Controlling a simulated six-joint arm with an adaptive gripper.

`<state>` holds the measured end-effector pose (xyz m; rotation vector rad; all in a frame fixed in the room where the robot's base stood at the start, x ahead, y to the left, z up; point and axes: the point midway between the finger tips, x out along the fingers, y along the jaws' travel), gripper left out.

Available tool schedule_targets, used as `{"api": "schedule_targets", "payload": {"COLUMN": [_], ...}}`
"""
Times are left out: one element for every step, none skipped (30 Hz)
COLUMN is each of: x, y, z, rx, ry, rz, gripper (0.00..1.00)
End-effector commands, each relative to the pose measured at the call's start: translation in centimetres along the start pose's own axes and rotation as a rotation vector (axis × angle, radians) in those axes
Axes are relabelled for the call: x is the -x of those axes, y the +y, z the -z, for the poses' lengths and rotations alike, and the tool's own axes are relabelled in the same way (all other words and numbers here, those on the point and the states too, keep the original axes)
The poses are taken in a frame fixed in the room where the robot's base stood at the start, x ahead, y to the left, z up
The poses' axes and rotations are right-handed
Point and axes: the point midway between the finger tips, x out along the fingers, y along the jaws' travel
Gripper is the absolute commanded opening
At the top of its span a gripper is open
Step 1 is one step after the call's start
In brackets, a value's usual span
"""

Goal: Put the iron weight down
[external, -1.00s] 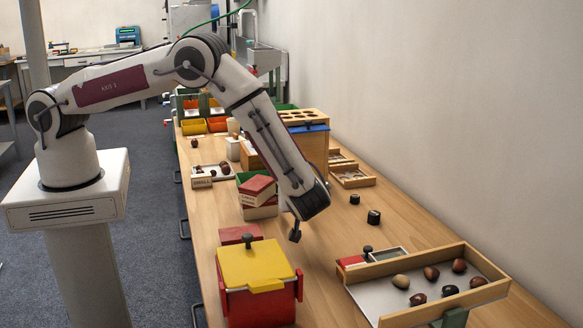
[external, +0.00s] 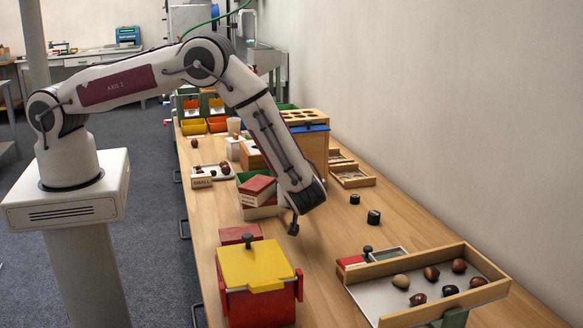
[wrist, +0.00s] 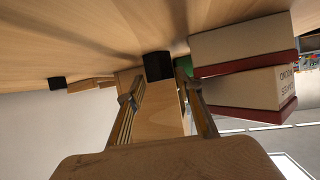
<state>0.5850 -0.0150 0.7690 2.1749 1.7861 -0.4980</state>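My gripper (wrist: 158,84) points down over the wooden table, just right of the stacked cream-and-red boxes. It appears shut on a small black iron weight (wrist: 158,66), which shows between the fingertips close to the tabletop. In the external view the gripper (external: 293,228) is small and dark; whether the weight touches the table cannot be told. Two other black weights (external: 373,217) (external: 355,199) stand on the table to the right; one dark weight also shows at the left of the wrist view (wrist: 57,83).
The cream-and-red boxes (external: 257,188) stand close left of the gripper. A red bin with a yellow lid (external: 254,264) is nearer the camera. A wooden-rimmed tray (external: 496,290) with chestnuts lies at the right front. A wooden box (external: 314,150) stands behind. Bare table lies right of the gripper.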

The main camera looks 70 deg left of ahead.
Motion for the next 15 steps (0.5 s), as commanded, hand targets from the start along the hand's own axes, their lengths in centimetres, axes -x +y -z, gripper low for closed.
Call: {"api": "schedule_targets", "payload": {"x": [-0.47,-0.67,-0.9,-1.03,-1.13,-1.21,-1.23,-1.24,-1.23,-1.23,-1.22,-1.22,-1.21,-1.21,-1.21], "y": [-0.02,0.0,0.01,0.02,0.02,0.02,0.02,0.02,0.02,0.02,0.02,0.02,0.02,0.02,0.02], "z": [-0.01,-0.01,-0.01,-0.01,-0.02,-0.03,-0.03,-0.03,-0.03,-0.04,-0.04,-0.04,-0.04,-0.04,-0.04], "rx": [0.0,0.0,0.0,0.0,0.001,0.001,0.001,0.001,0.001,0.001,0.001,0.0,0.0,0.0,0.0], "ry": [0.0,0.0,0.0,0.0,0.0,-0.001,-0.001,-0.001,-0.001,-0.001,-0.001,-0.001,-0.001,-0.001,0.0], "rz": [0.0,0.0,-0.001,-0.001,-0.001,-0.001,-0.001,-0.001,-0.001,-0.001,-0.001,-0.001,-0.001,-0.001,-0.001], "gripper": [0.35,0.35,0.35,0.35,0.35,0.35,0.35,0.35,0.35,0.35,0.35,0.35,0.35,0.35,0.35]}}
